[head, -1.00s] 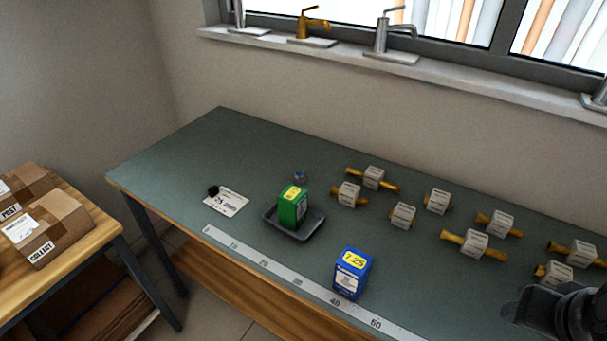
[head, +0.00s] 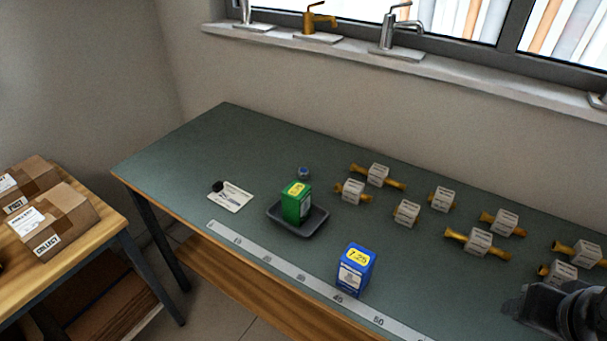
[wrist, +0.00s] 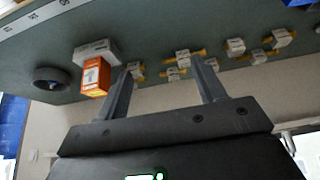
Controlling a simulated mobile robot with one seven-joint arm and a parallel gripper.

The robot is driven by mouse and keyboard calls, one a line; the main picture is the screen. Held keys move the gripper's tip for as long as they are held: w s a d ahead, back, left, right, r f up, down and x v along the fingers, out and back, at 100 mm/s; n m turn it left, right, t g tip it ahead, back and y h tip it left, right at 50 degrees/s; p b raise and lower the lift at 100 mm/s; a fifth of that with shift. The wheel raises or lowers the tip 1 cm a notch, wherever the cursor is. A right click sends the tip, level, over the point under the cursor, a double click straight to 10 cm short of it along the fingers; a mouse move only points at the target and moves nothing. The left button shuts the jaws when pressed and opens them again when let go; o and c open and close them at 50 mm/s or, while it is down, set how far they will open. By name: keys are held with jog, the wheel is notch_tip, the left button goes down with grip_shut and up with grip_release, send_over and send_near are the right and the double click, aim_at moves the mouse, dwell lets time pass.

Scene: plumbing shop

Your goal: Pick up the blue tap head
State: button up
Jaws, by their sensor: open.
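A small round piece with a blue top and a grey metal side (head: 303,172), which looks like the blue tap head, stands on the green bench behind the green box. In the head view only a dark part of my arm shows at the lower right, far from the blue piece.
The green box (head: 296,203) stands in a dark tray (head: 300,223). A blue box (head: 355,270) stands by the ruler (head: 285,267). A card (head: 231,196) with a black knob lies left. Several brass fittings (head: 377,175) fill the right. The wrist view shows an orange box (wrist: 96,77).

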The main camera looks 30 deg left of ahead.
jog(key=w+a+r+n+y, duration=0.1)
jog(key=w+a+r+n, duration=0.1)
jog(key=w+a, duration=0.3)
jog(key=w+a+r+n, duration=0.2)
jog(key=w+a+r, duration=0.1)
jog(key=w, duration=0.5)
jog(key=n+g+y, duration=0.3)
jog(key=n+g, duration=0.1)
jog(key=n, duration=0.5)
send_over(304, 170)
jog(key=s+d, duration=0.2)
jog(key=d, duration=0.2)
notch_tip(304, 170, down, 17)
jog(key=x, duration=1)
jog(key=shift+w+a+f, duration=0.1)
jog(key=shift+f, duration=0.15)
jog(key=shift+c, duration=0.3)
jog(key=c, duration=1)
